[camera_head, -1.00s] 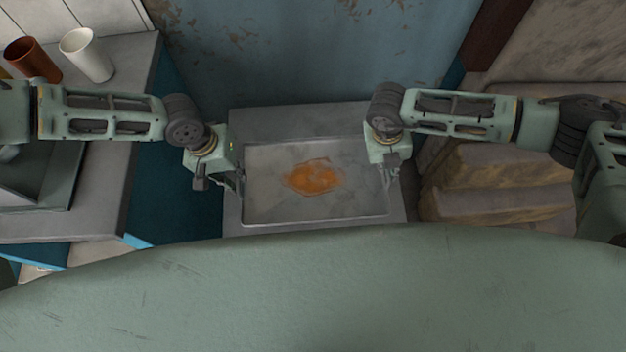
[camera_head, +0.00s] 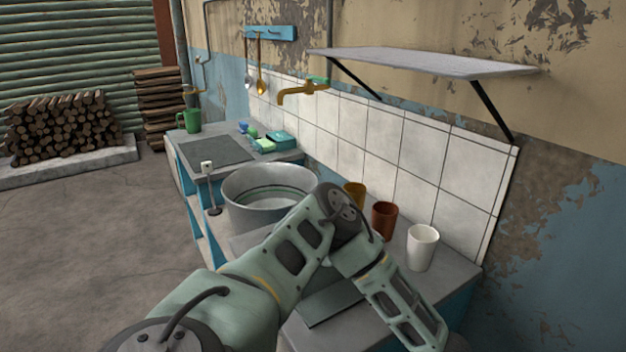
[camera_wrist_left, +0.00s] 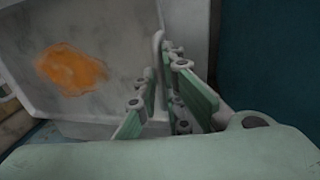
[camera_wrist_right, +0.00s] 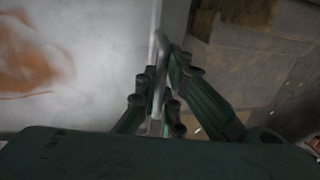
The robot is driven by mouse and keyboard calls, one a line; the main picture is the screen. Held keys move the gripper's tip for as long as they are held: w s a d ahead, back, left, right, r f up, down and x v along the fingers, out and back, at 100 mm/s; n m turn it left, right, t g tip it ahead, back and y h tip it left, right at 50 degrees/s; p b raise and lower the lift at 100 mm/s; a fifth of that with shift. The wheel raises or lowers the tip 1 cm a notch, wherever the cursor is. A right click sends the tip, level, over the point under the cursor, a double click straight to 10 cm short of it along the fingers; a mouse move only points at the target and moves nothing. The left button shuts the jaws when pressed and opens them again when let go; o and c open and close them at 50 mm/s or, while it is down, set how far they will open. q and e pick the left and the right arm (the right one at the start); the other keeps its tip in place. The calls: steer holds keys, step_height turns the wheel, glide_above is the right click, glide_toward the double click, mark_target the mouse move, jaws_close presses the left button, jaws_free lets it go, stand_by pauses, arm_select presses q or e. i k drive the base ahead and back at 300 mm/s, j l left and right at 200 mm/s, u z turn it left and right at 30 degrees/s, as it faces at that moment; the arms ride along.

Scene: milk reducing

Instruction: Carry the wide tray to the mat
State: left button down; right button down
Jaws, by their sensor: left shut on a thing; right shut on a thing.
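The wide tray is grey metal with an orange-brown stain; it shows in the left wrist view (camera_wrist_left: 115,30) and the right wrist view (camera_wrist_right: 105,45). My left gripper (camera_wrist_left: 160,82) is shut on the tray's rim or handle at one side. My right gripper (camera_wrist_right: 163,78) is shut on the opposite side. The tray and both grippers are out of the head view, where only my left arm's links show. A dark grey mat (camera_head: 216,151) lies flat on the far counter, beyond the round metal basin.
A metal basin (camera_head: 238,207) stands between the mat and the near counter. Brown (camera_head: 383,221), ochre (camera_head: 354,193) and white (camera_head: 422,248) cups line the wall. A green mug (camera_head: 191,121) and a teal box (camera_head: 281,140) stand near the mat. Open floor (camera_head: 90,230) lies left.

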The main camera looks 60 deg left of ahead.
mark_target(209, 151)
steer(key=k, duration=0.7)
steer(key=k+u, duration=0.35)
steer(key=k+j+u, duration=0.1)
steer(key=u, duration=2.55)
steer(key=i+l+u, duration=0.45)
steer(key=i+l, duration=1)
steer(key=i, duration=0.15)
steer(key=i+l, duration=0.1)
steer(key=i, duration=0.95)
steer(key=i+l, duration=0.1)
steer(key=i, duration=1)
